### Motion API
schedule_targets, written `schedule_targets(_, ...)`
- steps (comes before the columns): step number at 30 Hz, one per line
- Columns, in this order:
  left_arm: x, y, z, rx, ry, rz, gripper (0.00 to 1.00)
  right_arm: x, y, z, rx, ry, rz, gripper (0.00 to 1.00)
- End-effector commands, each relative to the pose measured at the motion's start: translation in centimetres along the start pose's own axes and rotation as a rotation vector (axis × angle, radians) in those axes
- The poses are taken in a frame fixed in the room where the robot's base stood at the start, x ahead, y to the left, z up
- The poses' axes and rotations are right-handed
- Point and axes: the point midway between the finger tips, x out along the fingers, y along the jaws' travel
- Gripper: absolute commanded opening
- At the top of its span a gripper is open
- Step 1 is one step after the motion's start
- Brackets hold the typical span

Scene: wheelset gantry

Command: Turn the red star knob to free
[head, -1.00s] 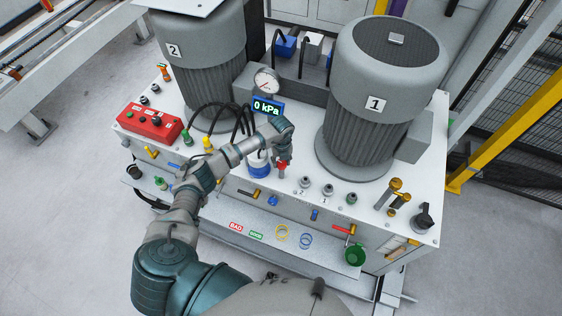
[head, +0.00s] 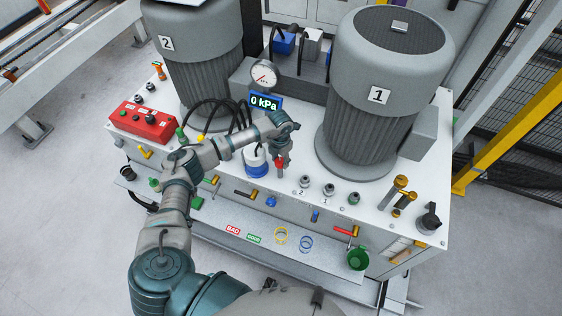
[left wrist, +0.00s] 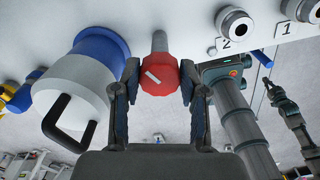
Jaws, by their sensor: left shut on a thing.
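The red star knob (head: 281,166) stands on the front part of the white machine top, between the two grey motors. My left gripper (head: 281,158) reaches down over it. In the left wrist view the red knob (left wrist: 160,75) sits between the two fingertips of my left gripper (left wrist: 160,82), which is shut on it. A slanted white mark shows on the knob's face, and a grey stem runs up from it. The word free is not readable in either view. My right gripper is not in view.
A white and blue container (head: 257,165) with a black handle stands close left of the knob. Numbered ports (head: 305,181) lie to the right. Motor 1 (head: 378,95) and motor 2 (head: 195,60) rise behind. A gauge display (head: 265,103) reads 0 kPa.

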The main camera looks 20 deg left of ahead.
Motion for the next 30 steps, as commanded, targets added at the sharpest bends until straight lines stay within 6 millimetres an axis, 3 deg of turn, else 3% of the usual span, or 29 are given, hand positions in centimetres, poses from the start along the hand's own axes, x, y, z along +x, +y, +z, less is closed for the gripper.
schedule_targets(15, 0.5, 0.1, -0.4, 0.375, 0.015, -0.001, 0.08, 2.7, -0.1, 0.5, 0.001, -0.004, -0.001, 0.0)
schedule_targets(30, 0.3, 0.2, -0.4, 0.467, 0.015, 0.0, 0.08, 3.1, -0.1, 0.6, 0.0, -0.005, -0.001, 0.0)
